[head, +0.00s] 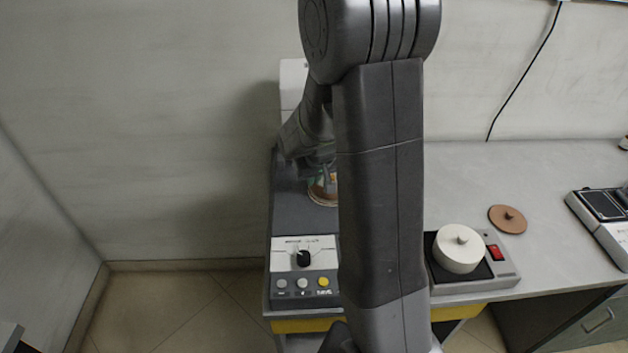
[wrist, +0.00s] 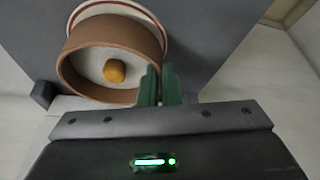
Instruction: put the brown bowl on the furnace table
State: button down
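The brown bowl (wrist: 88,97) shows in the wrist view with a small orange-yellow lump (wrist: 115,70) inside. It overlaps a white dish with a red rim (wrist: 112,7). My gripper (wrist: 163,72) has its green fingers close together at the bowl's right wall, one on each side of it, apparently gripping it. In the head view my gripper (head: 320,172) is over a grey surface (head: 290,215), and my arm hides much of the bowl and dish. I cannot tell whether the bowl touches the dish or hangs above it.
A panel with a black knob (head: 304,258) and buttons fronts the grey surface. To the right are a white lidded pot (head: 458,248) on a hotplate (head: 505,268), a brown lid (head: 508,219) and a scale (head: 603,213).

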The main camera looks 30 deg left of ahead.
jog(key=shift+f, duration=0.5)
jog(key=shift+f, duration=0.1)
jog(key=c, duration=1.6)
grip_release()
jog(key=shift+c, duration=0.2)
jog(key=v, duration=1.2)
